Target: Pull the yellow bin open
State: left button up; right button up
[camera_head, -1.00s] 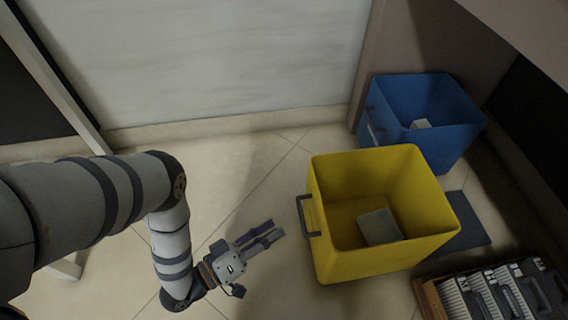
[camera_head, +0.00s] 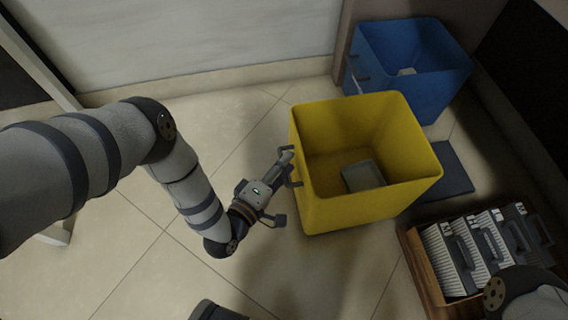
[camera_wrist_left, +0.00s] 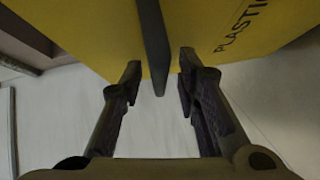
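The yellow bin (camera_head: 345,205) stands on the tiled floor right of centre in the head view, with a grey box (camera_head: 363,176) inside it. Its dark handle (camera_head: 291,168) is on the left side, at my left gripper (camera_head: 286,169). In the left wrist view, the left gripper (camera_wrist_left: 158,88) is open, with one finger on each side of the dark handle (camera_wrist_left: 153,50). Clear gaps show between the handle and both fingers. The yellow wall (camera_wrist_left: 90,30) with printed lettering lies just beyond.
A blue bin (camera_head: 415,60) with a small pale object stands behind the yellow bin to the right. A wooden crate (camera_head: 412,262) of grey cases stands at the lower right. A dark flat mat (camera_head: 452,170) lies between them. The floor (camera_head: 130,240) at left is open.

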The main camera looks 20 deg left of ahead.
aim_at(298, 161)
pick_arm(q)
jog(key=shift+w, duration=0.1)
grip_shut()
jog(key=shift+d, duration=0.1)
jog(key=shift+w+d, duration=0.45)
jog(key=shift+d, duration=0.2)
jog(key=shift+w+d, duration=0.45)
jog(key=shift+d, duration=0.15)
grip_release()
